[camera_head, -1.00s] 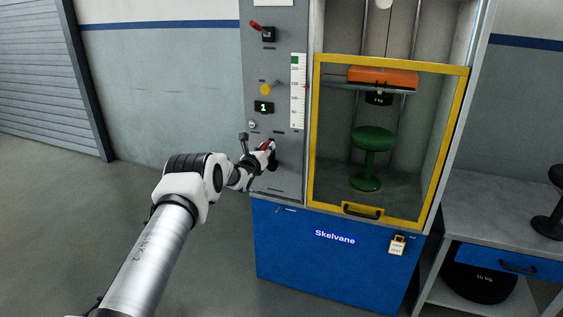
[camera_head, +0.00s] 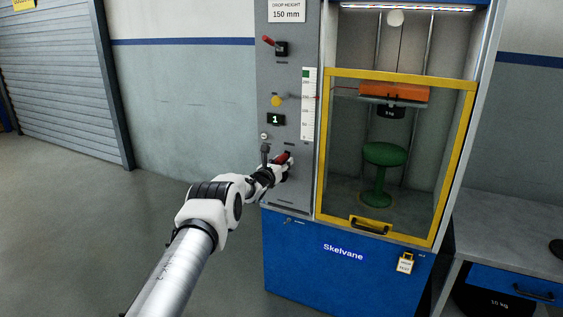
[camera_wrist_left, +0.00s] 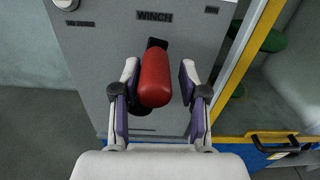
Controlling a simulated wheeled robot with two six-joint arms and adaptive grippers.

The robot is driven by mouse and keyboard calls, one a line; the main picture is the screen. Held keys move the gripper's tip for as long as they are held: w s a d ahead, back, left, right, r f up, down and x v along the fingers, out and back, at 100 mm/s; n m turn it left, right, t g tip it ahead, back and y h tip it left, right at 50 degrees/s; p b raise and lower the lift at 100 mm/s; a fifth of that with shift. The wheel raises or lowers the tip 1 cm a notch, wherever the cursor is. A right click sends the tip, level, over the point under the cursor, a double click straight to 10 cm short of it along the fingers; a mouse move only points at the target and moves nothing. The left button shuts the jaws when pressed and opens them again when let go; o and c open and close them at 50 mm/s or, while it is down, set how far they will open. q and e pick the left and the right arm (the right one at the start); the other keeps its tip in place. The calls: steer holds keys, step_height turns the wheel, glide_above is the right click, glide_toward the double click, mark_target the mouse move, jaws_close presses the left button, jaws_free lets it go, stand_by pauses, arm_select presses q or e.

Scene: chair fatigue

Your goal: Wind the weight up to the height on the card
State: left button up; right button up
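The red winch handle (camera_wrist_left: 155,78) sits on the grey panel under the WINCH label. My left gripper (camera_wrist_left: 158,100) is open, with one finger on each side of the handle and gaps visible; in the head view it (camera_head: 284,165) is at the panel's lower part. The card (camera_head: 287,11) reads "DROP HEIGHT 150 mm". The orange weight (camera_head: 394,92) hangs behind the yellow-framed door, above a green stool (camera_head: 381,170) and apart from its seat. The white scale (camera_head: 308,105) stands beside the door; its exact reading is too small to tell. My right gripper is out of view.
The yellow-framed door (camera_head: 368,227) is shut. A red-tipped lever (camera_head: 270,41), a yellow knob (camera_head: 277,101) and a counter showing 1 (camera_head: 275,119) are on the panel above the winch. A grey bench (camera_head: 510,225) stands at right. Open floor lies at left.

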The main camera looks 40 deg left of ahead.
arm_select(q)
steer(key=shift+w+r, duration=0.1)
steer(key=shift+a, duration=0.1)
steer(key=shift+s, duration=0.7)
steer(key=v, duration=0.6)
steer(key=shift+d, duration=0.3)
